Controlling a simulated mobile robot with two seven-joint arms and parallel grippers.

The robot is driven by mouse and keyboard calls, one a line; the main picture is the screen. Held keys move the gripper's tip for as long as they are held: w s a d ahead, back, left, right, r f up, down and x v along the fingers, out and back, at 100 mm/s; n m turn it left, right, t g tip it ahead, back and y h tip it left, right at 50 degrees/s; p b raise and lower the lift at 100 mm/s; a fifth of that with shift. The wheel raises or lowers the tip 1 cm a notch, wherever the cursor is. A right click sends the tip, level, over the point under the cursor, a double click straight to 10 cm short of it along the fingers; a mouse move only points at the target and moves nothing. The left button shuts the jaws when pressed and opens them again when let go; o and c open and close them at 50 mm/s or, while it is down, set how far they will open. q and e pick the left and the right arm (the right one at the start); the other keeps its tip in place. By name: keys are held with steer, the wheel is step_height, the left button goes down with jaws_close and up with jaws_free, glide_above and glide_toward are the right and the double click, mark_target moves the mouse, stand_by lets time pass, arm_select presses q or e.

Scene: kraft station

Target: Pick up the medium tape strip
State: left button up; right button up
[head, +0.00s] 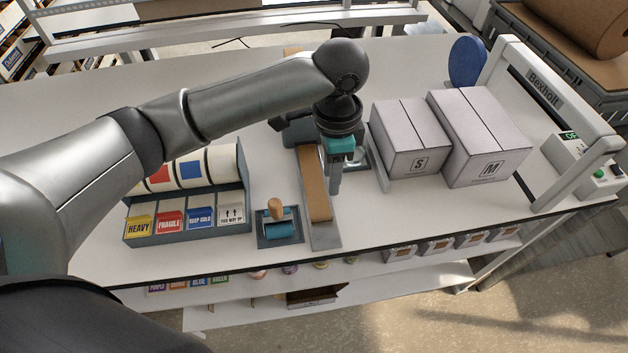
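A brown tape strip (317,190) lies along a narrow grey dispenser bed (325,238) in the middle of the table. I cannot read a size on it. My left gripper (335,188) points down over the right edge of the strip, about midway along the bed. Its fingers overlap in this view, so I cannot tell how far apart they are or whether they touch the strip. The back of the dispenser is partly hidden behind my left wrist. My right gripper is out of view.
Two white boxes marked S (408,145) and M (480,135) stand right of the dispenser. A wooden-handled stamp on a pad (278,222) and a label rack (190,225) stand left. A Bexholt machine (545,95) stands far right. The front right tabletop is clear.

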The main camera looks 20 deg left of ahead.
arm_select(q)
glide_above(327, 221)
step_height(327, 221, down, 8)
steer(key=shift+w+f, duration=0.1)
steer(key=shift+w, duration=0.05)
step_height(327, 221, down, 5)
steer(key=shift+f, duration=0.1)
jaws_close()
stand_by(0.3)
stand_by(0.4)
